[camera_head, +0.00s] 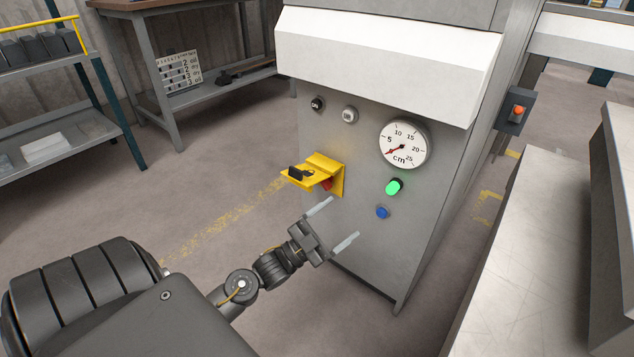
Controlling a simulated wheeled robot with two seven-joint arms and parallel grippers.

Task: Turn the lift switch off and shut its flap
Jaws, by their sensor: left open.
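A green lamp (394,187) glows to the right of the flap. My left gripper (343,219) is open and empty, below and slightly right of the flap, apart from it. Its two pale fingers point toward the panel. My right gripper is not in view.
A round cm gauge (404,144) with a red needle, a blue button (382,212) and two small knobs (349,115) are on the same panel. A pale table (530,250) stands at the right. The floor left of the machine is clear.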

